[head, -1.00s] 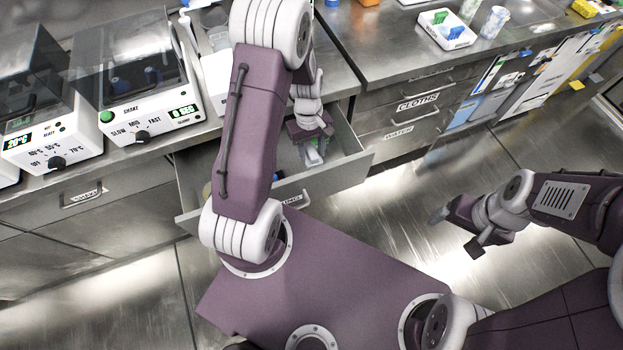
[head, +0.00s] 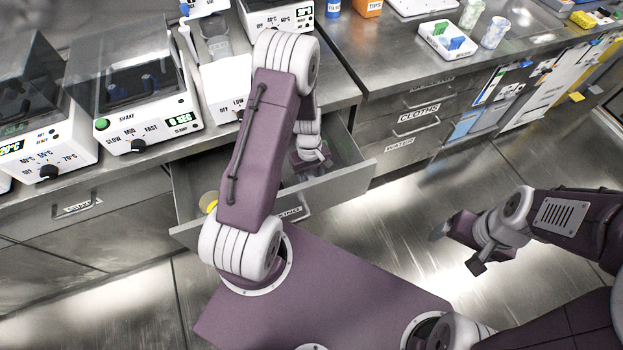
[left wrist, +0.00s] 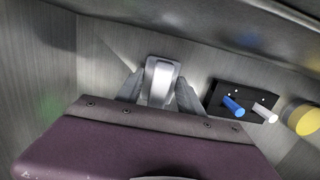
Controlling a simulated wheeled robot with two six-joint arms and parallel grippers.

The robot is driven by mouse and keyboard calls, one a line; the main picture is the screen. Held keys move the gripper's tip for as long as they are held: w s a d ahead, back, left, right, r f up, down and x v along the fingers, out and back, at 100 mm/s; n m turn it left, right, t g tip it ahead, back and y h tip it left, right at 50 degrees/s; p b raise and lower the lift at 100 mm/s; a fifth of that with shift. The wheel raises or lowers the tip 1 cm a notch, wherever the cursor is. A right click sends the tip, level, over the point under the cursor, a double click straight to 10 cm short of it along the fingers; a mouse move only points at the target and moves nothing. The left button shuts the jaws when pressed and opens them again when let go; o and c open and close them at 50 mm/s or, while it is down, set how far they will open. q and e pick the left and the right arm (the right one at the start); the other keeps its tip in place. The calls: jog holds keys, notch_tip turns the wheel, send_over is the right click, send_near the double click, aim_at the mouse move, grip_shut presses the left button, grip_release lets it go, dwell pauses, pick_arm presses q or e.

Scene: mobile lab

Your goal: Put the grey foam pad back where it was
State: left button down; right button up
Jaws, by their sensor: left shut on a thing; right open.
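My left gripper (left wrist: 158,92) is shut on a light grey, rounded piece that I take to be the grey foam pad (left wrist: 161,72). Both fingers press its sides. It is low inside an open drawer (head: 345,184), close to the drawer's metal floor; I cannot tell whether it touches. In the head view my left arm and the drawer's front panel hide the pad and most of the left gripper. My right gripper (head: 457,250) is open and empty, out over the floor to the right.
In the drawer, a black block (left wrist: 243,101) with blue and white pegs lies right of the pad, and a yellow round thing (left wrist: 302,117) lies beyond it. A shaker (head: 150,125) and other instruments stand on the counter above. A white tray (head: 447,42) sits on the right counter.

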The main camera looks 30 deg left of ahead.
aim_at(310, 174)
pick_arm(q)
jog(key=shift+f, duration=0.15)
jog(key=c, duration=0.7)
grip_release()
jog(key=shift+c, duration=0.2)
notch_tip(310, 174, up, 12)
jog(key=a+p, duration=0.1)
jog(key=p, duration=0.3)
jog(key=s+d+r+m+t, duration=0.2)
jog(key=s+d+r+m, duration=0.3)
jog(key=s+r+m, duration=0.3)
jog(key=shift+s+d+r+m+y+b, duration=0.3)
jog(key=shift+d+r+m+y, duration=0.15)
jog(key=shift+m, duration=0.35)
